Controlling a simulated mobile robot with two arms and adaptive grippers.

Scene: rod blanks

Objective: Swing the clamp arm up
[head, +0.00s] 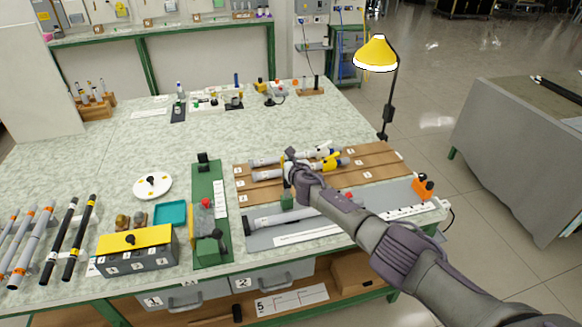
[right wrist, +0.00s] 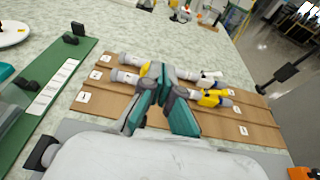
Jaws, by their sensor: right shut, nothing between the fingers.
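A green rail fixture (head: 211,182) stands left of centre on the table. It carries a grey clamp-like block (head: 206,221) with a red knob (head: 207,202) and a dark lever at its near end. I cannot tell which part is the clamp arm or how it is turned. My right gripper (head: 289,155) is over the brown rack, to the right of this fixture and apart from it. In the right wrist view the right gripper (right wrist: 167,73) has its fingertips together, empty, among grey rods (right wrist: 126,77) and yellow parts (right wrist: 214,98). My left gripper is out of view.
The brown rack (head: 375,156) holds rods. A grey tube (head: 285,221) lies in front of it, partly behind my arm. A yellow-topped box (head: 136,238), teal tray (head: 170,214) and white disc (head: 152,186) stand left. A yellow lamp (head: 376,53) is behind.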

